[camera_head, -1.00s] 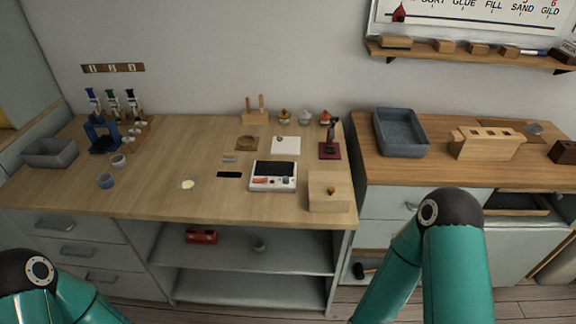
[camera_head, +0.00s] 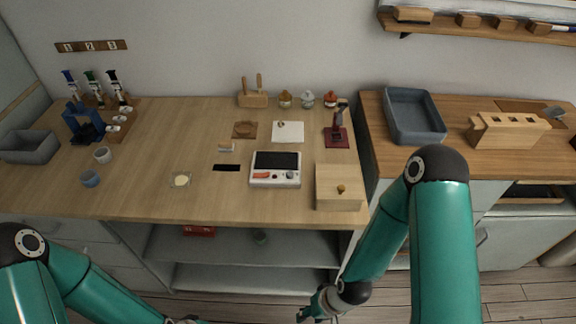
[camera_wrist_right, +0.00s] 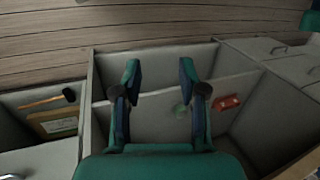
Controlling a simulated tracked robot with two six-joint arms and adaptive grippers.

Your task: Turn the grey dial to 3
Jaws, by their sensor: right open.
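The grey dial (camera_head: 290,175) appears as a small round knob on the front panel of the white device (camera_head: 256,181) with a dark top, on the wooden counter. Its pointer and numbers are too small to read. My right gripper (camera_head: 310,309) is low in front of the cabinet, well below and apart from the device. In the right wrist view the right gripper (camera_wrist_right: 160,75) is open and empty, with the shelves beyond it. My left arm comes in at the lower left, and only a bit of its gripper end shows at the bottom edge, too little to judge.
A wooden box (camera_head: 339,188) with a knob stands right of the device. A maroon stand (camera_head: 337,137) is behind it, and a black strip (camera_head: 227,168) lies to the left. A blue-grey tray (camera_head: 413,117) sits on the right counter. The front left counter is mostly clear.

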